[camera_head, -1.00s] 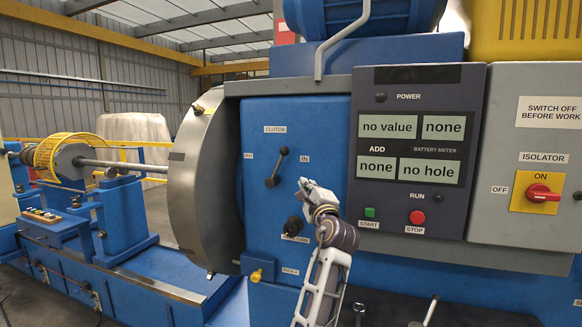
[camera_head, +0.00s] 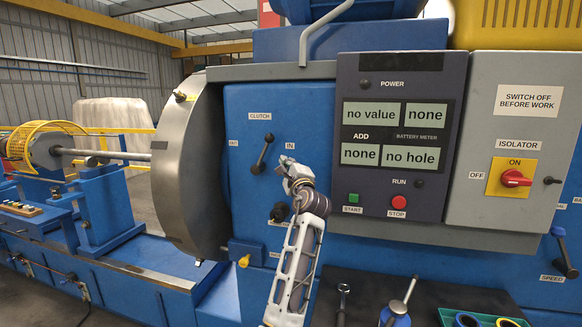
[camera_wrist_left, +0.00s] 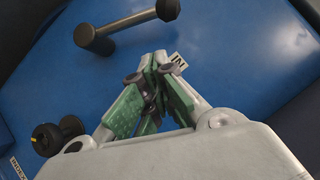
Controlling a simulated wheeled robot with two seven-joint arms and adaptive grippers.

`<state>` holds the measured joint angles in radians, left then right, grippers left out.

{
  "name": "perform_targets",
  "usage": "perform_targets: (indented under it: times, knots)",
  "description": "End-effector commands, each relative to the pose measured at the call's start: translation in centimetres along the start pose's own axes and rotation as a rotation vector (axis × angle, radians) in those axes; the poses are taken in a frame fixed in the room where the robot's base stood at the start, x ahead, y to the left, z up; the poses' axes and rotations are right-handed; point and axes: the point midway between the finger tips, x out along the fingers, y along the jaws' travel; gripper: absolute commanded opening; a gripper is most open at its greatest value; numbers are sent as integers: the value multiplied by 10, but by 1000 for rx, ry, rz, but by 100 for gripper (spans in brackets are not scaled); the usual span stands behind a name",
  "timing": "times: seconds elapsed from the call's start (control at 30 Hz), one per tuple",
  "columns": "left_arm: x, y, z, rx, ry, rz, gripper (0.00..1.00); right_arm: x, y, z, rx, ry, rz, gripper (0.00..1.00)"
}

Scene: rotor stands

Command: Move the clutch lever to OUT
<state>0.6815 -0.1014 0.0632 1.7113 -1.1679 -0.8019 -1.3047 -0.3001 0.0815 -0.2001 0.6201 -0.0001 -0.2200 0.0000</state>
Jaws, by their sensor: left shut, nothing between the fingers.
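The clutch lever (camera_head: 262,154) is a dark rod with a round knob on the blue machine face, under the CLUTCH label (camera_head: 260,116). It tilts up and right, toward the IN label (camera_head: 289,146); the OUT label (camera_head: 233,143) is to its left. My left gripper (camera_head: 286,162) is shut and empty, just right of the lever and apart from it. In the left wrist view the lever (camera_wrist_left: 125,30) lies beyond the shut green fingertips (camera_wrist_left: 155,65), which partly cover the IN label (camera_wrist_left: 177,60). My right gripper is out of view.
A second black knob (camera_head: 279,211) sits below the lever, close beside my left forearm. The grey control panel (camera_head: 390,140) with START and STOP buttons stands to the right. A steel guard (camera_head: 185,165) curves at the left.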

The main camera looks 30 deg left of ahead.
Motion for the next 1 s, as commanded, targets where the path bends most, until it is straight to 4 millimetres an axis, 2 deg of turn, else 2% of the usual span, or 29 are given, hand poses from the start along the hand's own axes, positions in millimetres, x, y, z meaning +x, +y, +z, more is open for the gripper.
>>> perform_targets:
  times: [0.3,0.5,0.7,1.0]
  knots:
    - [37,-1,1,0,0,1,0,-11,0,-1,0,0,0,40]
    - [52,-1,16,1,-1,1,0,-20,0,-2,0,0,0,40]
    - [62,-1,25,0,0,1,0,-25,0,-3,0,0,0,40]
    - [65,0,28,1,0,1,0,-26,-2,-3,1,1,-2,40]
